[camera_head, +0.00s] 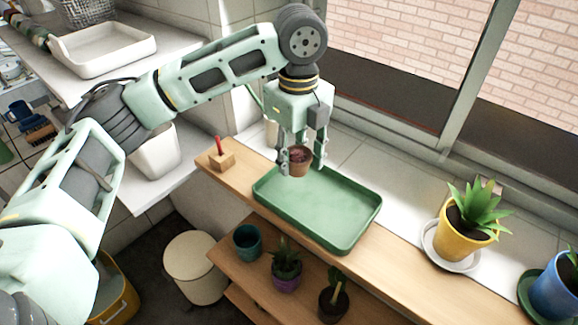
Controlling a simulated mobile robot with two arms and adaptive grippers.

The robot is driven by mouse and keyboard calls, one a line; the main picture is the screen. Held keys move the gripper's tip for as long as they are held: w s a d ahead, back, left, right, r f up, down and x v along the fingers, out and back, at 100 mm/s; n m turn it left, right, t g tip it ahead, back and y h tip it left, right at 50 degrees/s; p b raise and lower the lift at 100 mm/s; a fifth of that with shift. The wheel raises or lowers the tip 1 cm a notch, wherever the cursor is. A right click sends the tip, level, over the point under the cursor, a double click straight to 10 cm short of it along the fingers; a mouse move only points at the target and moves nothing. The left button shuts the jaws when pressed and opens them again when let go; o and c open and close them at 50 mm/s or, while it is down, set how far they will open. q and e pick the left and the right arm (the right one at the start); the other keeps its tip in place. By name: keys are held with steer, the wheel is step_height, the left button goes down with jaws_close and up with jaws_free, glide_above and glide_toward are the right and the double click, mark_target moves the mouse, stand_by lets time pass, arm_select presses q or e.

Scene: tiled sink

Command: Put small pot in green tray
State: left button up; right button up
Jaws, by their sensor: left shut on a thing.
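The small pot (300,166) is brown with a dark reddish plant in it. My left gripper (298,160) is shut on the small pot and holds it upright at the far left end of the green tray. The green tray (330,213) is a shallow rectangle with a low rim, lying on a wooden shelf, with its middle bare. I cannot tell whether the pot's bottom touches the tray. My right gripper is not in view.
A small wooden block (222,161) with a red item stands left of the tray. A yellow pot (467,236) with a green plant stands on a saucer at the right, and a blue pot (556,292) at the far right. Several pots sit on the lower shelf.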

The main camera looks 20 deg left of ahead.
arm_select(q)
steer(key=shift+w+a+f, duration=0.15)
steer(key=shift+a+f, duration=0.35)
steer(key=shift+a, duration=0.35)
step_height(320, 180, down, 4)
steer(key=shift+r+p, duration=0.1)
steer(key=shift+p, duration=0.7)
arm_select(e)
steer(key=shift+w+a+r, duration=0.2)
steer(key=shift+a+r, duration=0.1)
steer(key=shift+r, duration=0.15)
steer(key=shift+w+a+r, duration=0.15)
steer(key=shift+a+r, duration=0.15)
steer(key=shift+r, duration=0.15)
arm_select(q)
steer(key=shift+f, duration=0.2)
steer(key=o, duration=0.7)
steer(key=shift+d+f, duration=0.1)
steer(key=o, duration=0.5)
steer(key=shift+c, duration=0.2)
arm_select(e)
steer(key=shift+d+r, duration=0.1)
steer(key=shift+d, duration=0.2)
